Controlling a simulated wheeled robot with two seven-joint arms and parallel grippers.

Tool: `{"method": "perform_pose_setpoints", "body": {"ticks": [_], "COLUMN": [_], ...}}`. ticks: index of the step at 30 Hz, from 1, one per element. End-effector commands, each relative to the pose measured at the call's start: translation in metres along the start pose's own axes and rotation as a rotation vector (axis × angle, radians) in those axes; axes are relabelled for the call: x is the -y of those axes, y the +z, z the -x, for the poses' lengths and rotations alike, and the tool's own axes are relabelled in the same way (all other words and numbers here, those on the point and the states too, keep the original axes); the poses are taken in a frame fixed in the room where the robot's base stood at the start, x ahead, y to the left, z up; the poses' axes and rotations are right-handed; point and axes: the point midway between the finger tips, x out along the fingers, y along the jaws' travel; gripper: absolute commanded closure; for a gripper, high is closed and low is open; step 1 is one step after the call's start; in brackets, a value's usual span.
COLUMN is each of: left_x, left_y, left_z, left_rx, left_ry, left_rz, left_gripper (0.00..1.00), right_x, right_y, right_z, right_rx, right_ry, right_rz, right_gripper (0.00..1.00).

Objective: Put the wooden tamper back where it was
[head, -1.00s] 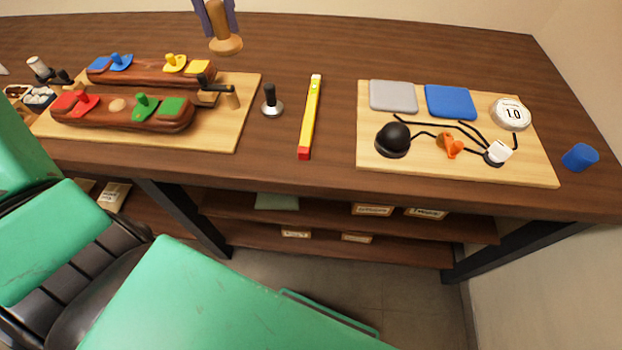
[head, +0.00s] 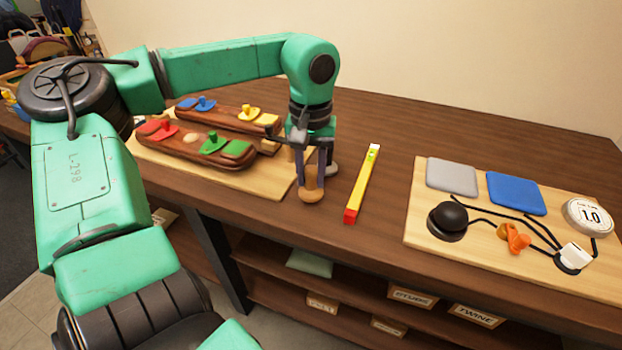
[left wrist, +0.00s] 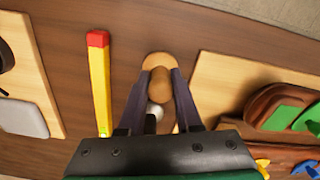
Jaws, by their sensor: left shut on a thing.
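The wooden tamper (head: 311,194) has a light wooden handle and a wider round foot. My left gripper (head: 313,172) is shut on its handle, with the foot downward, near the table's front edge between the left board and the yellow level. I cannot tell whether the foot touches the table. In the left wrist view the tamper (left wrist: 158,64) shows between the two dark fingers (left wrist: 160,80). My right gripper is not in view.
A metal-footed tamper (head: 332,168) stands just behind my left gripper, partly hidden. The yellow level (head: 363,185) lies to the right. The left board (head: 245,181) holds two brown saddle-like blocks with coloured pieces. The right board (head: 425,228) holds pads and a black ball.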

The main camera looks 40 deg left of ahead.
Motion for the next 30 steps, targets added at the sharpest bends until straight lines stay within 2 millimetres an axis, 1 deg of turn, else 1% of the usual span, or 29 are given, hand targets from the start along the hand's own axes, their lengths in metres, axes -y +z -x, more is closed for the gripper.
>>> {"method": "perform_pose_setpoints", "body": {"ticks": [1,2,8,11,12,14,23,26,29,30], "left_x": [0.000,0.000,0.000,0.000,0.000,0.000,0.000,0.000,0.000,0.000], "left_y": [0.001,0.001,0.000,0.000,0.000,0.000,0.000,0.000,-0.001,-0.001], "left_z": [-0.008,-0.011,-0.011,-0.014,-0.014,-0.014,-0.013,-0.005,0.015,0.026], "left_rx": [0.003,0.003,-0.001,0.000,0.000,0.000,0.000,-0.002,-0.005,-0.007], "left_ry": [0.000,0.001,0.001,0.001,0.001,0.001,0.000,0.000,0.001,0.002], "left_rz": [0.000,0.000,0.000,0.000,0.000,0.000,0.000,0.000,0.000,-0.001], "left_gripper": [1.00,1.00,1.00,1.00,0.59,0.37,0.37,0.37,0.37,0.37], "right_x": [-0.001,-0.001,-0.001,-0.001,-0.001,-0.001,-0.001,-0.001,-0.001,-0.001], "right_y": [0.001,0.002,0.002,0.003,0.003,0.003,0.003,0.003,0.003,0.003], "right_z": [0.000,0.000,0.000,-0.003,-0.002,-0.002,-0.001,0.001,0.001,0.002], "right_rx": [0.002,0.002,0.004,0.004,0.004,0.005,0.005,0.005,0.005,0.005], "right_ry": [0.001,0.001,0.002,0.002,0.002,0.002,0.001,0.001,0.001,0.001], "right_rz": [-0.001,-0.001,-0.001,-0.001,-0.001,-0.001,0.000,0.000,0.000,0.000], "right_gripper": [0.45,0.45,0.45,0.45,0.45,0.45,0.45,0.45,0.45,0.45]}}
